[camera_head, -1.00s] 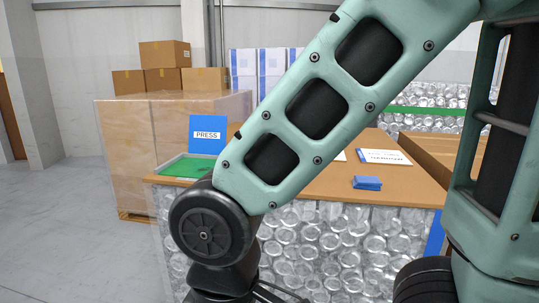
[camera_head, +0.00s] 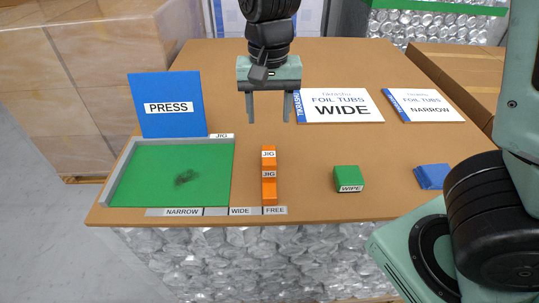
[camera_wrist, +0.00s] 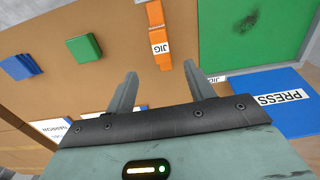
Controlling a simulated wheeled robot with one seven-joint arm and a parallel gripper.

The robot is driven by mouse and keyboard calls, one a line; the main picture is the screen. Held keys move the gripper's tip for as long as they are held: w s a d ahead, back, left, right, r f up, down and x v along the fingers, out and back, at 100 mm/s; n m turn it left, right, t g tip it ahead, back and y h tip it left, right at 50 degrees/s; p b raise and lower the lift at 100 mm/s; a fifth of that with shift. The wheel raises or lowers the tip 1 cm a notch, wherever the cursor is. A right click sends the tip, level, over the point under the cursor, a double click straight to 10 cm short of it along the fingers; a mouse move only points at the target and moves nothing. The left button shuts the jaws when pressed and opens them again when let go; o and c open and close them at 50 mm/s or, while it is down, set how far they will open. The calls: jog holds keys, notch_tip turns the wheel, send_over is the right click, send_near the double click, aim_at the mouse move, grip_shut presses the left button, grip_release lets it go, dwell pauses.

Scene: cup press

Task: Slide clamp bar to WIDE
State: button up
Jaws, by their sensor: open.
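The orange clamp bar (camera_head: 269,176), marked JIG, lies on the table by the FREE label (camera_head: 275,210), right of the green press bed (camera_head: 170,172). The WIDE label (camera_head: 240,211) is just left of FREE along the front edge. My gripper (camera_head: 270,120) is open and empty, fingers pointing down, above and behind the bar. In the wrist view the orange bar (camera_wrist: 158,38) lies beyond my open fingers (camera_wrist: 160,88) and roughly between them in the picture. It is apart from them.
A blue PRESS board (camera_head: 166,104) stands behind the bed. A green WIPE block (camera_head: 348,178) and a blue block (camera_head: 432,176) sit to the right. White WIDE (camera_head: 340,106) and NARROW (camera_head: 424,105) cards lie at the back right. Table between bar and WIPE block is clear.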

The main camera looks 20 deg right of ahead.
aim_at(269, 165)
jog(key=f, duration=1.1)
jog(key=w+f, duration=0.1)
jog(key=f, duration=0.5)
jog(key=shift+d+f, duration=0.1)
jog(key=shift+d, duration=0.1)
